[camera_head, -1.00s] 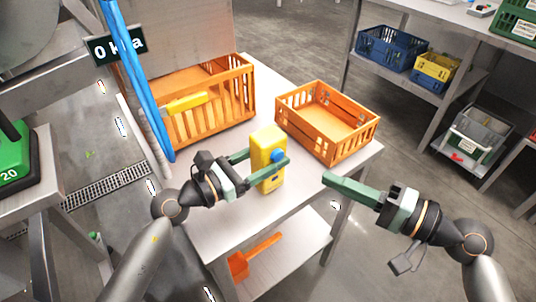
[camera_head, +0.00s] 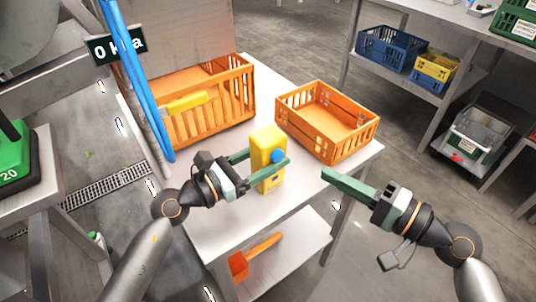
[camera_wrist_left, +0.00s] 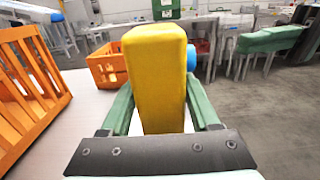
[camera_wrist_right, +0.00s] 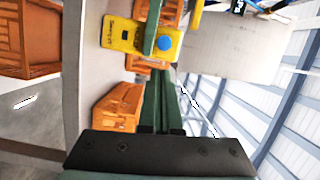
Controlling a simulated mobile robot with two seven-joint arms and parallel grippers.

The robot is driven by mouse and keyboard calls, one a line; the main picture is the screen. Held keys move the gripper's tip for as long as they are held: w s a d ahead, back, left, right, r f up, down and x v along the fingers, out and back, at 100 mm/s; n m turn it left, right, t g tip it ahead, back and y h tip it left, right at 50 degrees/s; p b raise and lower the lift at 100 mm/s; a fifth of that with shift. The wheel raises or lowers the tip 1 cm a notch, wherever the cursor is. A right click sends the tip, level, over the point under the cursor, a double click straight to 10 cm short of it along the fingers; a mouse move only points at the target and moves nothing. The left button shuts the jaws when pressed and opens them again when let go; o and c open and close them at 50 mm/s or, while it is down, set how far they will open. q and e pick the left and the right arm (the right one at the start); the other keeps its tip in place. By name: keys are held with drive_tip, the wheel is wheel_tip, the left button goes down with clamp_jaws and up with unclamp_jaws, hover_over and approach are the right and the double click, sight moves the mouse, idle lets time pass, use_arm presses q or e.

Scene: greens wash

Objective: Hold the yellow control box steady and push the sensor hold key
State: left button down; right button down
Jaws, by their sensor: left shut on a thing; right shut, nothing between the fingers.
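The yellow control box (camera_head: 268,150) stands upright near the front of the metal table. A round blue key (camera_head: 278,156) sits on its right-hand side; it also shows in the right wrist view (camera_wrist_right: 165,43). My left gripper (camera_head: 262,158) is shut on the box, with one green finger on each side. In the left wrist view the box (camera_wrist_left: 158,75) fills the space between the fingers. My right gripper (camera_head: 326,174) is shut and empty, to the right of the box and apart from it, its fingertips towards the box.
A slatted orange crate (camera_head: 215,110) with a yellow label and a lower orange crate (camera_head: 350,143) stand behind the box. A blue hose (camera_head: 140,80) hangs at the left. An orange tool (camera_head: 262,247) lies on the lower shelf. The space between my right gripper and the box is clear.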

sight(278, 155)
drive_tip(key=w+f+m+t+h, duration=0.3)
drive_tip(key=w+m+t+h, duration=0.1)
drive_tip(key=t, duration=0.2)
drive_tip(key=s+a+r+m+t+h, duration=0.2)
drive_tip(key=s+a+m+t+h, duration=0.15)
drive_tip(key=s+t, duration=0.5)
drive_tip(key=w+a, duration=0.5)
drive_tip(key=w, duration=0.1)
drive_tip(key=shift+w+n, duration=0.2)
drive_tip(key=shift+n, duration=0.25)
drive_tip(key=shift+r+h, duration=0.1)
drive_tip(key=shift+h, duration=0.15)
idle(1.3)
